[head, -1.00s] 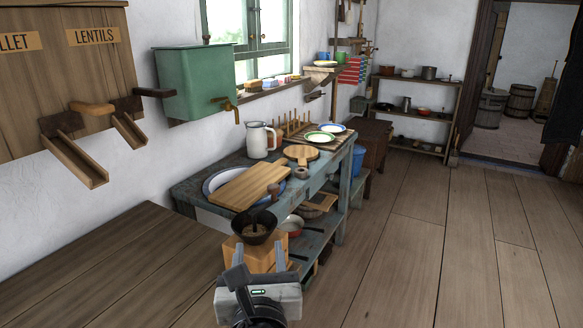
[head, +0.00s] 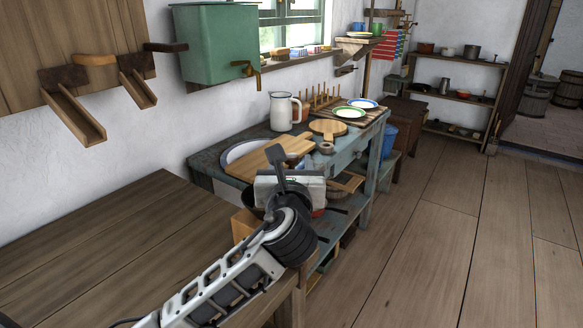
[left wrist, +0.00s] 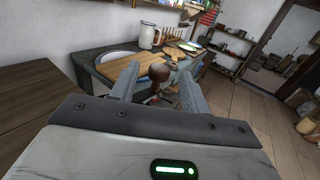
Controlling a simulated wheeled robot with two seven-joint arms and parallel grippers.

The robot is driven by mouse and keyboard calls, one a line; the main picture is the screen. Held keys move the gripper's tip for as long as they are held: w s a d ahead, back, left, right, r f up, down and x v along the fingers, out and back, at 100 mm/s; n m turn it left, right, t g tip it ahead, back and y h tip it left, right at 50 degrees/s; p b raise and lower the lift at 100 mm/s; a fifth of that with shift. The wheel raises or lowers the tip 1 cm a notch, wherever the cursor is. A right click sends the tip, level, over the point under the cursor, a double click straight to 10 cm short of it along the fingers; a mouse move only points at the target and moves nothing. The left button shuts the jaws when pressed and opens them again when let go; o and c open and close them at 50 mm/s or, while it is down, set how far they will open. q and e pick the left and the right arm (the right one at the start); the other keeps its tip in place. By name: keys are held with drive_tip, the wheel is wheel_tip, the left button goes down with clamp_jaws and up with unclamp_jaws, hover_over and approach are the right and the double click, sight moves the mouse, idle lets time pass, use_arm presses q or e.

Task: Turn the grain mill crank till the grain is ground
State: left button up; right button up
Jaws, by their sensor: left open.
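The grain mill's wooden box (head: 243,222) stands at the end of the brown wooden table. My left arm and gripper hide most of the mill in the head view; only a bit of the dark hopper's rim shows. My left gripper (head: 287,182) is above the mill, its fingertips hidden there. In the left wrist view, its two grey fingers (left wrist: 158,80) are open. The crank's brown wooden knob (left wrist: 158,71) appears between them; I cannot tell whether they touch it. The grain is hidden. My right gripper is not in view.
The brown table (head: 110,245) is bare. Behind the mill, a blue-grey bench (head: 215,160) holds a cutting board (head: 268,160), a white jug (head: 283,111) and plates. Grain chutes (head: 75,118) stick out from the left wall. The floor at right is clear.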

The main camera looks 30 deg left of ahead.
sight(291, 159)
use_arm(q)
drive_tip(key=b+x, duration=0.1)
drive_tip(key=x, duration=0.1)
drive_tip(key=shift+w+a+f, duration=0.1)
drive_tip(key=shift+w, duration=0.15)
drive_tip(key=shift+w+a, duration=0.2)
drive_tip(key=shift+w, duration=0.25)
clamp_jaws()
